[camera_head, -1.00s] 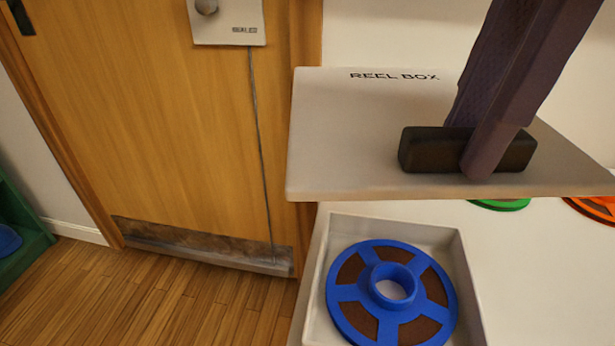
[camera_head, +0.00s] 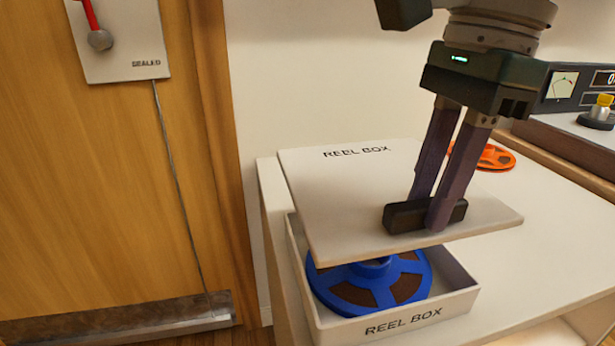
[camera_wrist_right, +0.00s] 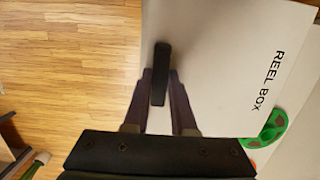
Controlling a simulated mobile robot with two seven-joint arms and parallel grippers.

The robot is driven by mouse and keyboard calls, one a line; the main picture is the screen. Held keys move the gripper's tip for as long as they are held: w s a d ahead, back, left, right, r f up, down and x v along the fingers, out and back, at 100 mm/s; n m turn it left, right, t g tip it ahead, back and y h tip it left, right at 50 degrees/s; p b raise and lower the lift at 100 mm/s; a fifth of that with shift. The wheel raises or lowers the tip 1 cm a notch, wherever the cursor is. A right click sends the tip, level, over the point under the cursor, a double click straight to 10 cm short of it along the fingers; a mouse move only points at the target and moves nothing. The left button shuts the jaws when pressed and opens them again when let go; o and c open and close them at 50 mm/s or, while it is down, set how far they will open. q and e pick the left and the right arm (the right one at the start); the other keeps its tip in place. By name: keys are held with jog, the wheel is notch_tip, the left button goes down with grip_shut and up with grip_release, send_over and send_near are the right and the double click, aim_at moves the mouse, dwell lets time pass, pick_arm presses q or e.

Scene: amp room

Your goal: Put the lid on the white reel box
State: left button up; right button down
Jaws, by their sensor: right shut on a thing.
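The white lid (camera_head: 340,190), printed REEL BOX, has a dark block handle (camera_head: 403,218). My right gripper (camera_head: 428,218) is shut on that handle and holds the lid above the box, slightly turned relative to it. The white reel box (camera_head: 402,322) stands open on the white counter, with a blue reel (camera_head: 395,290) lying inside. The lid hides the back part of the box and of the reel. In the right wrist view the lid (camera_wrist_right: 215,65) and its handle (camera_wrist_right: 160,75) show between the fingers. My left gripper is not in view.
An orange reel (camera_head: 496,158) lies on the counter (camera_head: 545,215) behind the lid. A green reel (camera_wrist_right: 268,128) shows beside the lid in the right wrist view. A machine with a meter (camera_head: 563,85) stands at the right. A wooden door (camera_head: 100,200) is at the left.

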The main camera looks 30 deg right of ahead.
notch_tip(320, 180, down, 3)
jog(key=shift+f+b, duration=0.2)
jog(key=shift+b, duration=0.45)
notch_tip(320, 180, down, 4)
jog(key=b, duration=0.2)
jog(key=shift+b, duration=0.4)
pick_arm(q)
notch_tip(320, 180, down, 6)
jog(key=b, duration=0.1)
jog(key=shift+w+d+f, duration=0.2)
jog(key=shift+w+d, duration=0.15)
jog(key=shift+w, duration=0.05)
pick_arm(e)
jog(key=shift+a+f, duration=0.1)
jog(key=shift+f, duration=0.45)
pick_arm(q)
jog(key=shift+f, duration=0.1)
pick_arm(e)
jog(key=shift+f, duration=0.1)
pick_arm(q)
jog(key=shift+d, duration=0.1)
pick_arm(e)
jog(key=c, duration=0.7)
grip_release()
jog(key=shift+c, duration=0.2)
